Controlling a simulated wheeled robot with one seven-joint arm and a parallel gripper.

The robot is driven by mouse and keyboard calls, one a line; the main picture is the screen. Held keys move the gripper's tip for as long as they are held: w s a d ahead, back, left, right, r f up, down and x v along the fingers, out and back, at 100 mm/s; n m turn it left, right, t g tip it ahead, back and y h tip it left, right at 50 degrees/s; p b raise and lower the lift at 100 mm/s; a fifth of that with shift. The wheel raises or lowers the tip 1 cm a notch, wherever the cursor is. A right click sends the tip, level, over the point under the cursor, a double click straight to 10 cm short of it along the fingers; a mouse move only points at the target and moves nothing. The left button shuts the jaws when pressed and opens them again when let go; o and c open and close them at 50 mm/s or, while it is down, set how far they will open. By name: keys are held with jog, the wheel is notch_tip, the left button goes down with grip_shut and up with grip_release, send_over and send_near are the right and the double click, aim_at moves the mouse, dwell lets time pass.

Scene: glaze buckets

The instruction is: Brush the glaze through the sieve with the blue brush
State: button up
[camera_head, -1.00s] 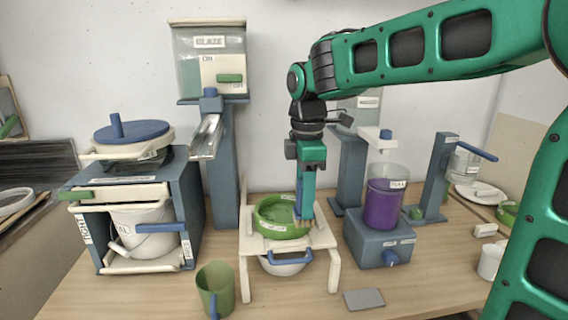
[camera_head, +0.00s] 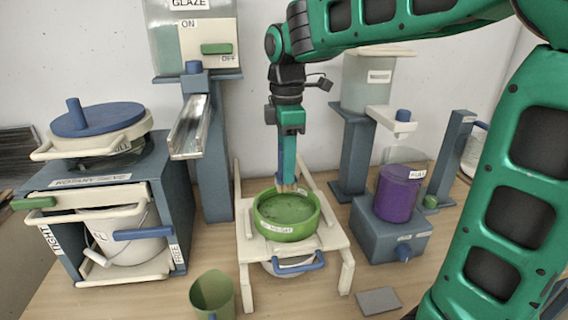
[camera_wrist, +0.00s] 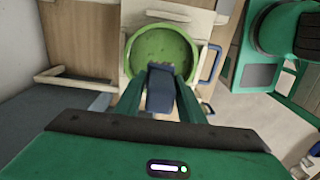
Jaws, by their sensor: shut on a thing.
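A round green sieve (camera_head: 287,232) sits on a cream stand (camera_head: 333,240) in the middle of the head view. Its floor looks dark green. A white bowl (camera_head: 285,266) shows partly under the stand. My gripper (camera_head: 287,180) points down at the sieve's far side and is shut on the blue brush (camera_head: 281,170). The bristles reach down by the rim; whether they touch the mesh I cannot tell. In the wrist view the blue brush (camera_wrist: 161,92) lies between my fingers, over the near part of the green sieve (camera_wrist: 160,47).
A glaze dispenser (camera_head: 205,110) with a metal chute stands behind left. A blue-grey cabinet (camera_head: 110,200) holding a white bucket (camera_head: 128,235) is at left. A green mug (camera_head: 212,292) stands in front. A purple container (camera_head: 397,195) on a blue base is at right. A grey tile (camera_head: 378,301) lies front right.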

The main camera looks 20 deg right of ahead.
jog(key=shift+d+f, duration=0.1)
jog(key=shift+f, duration=0.05)
jog(key=shift+f, duration=0.2)
send_near(300, 216)
jog(key=shift+w+a+f, duration=0.25)
jog(key=shift+a+f, duration=0.6)
jog(key=shift+w+a+f, duration=0.25)
jog(key=shift+a+f, duration=0.55)
jog(key=shift+f, duration=0.25)
jog(key=shift+f, duration=0.25)
jog(key=shift+c, duration=1.1)
jog(key=shift+s+d, duration=0.1)
jog(key=shift+s+d, duration=0.2)
jog(key=shift+d, duration=0.65)
jog(key=shift+s+d, duration=0.15)
jog(key=shift+d, duration=0.7)
jog(key=shift+a, duration=0.1)
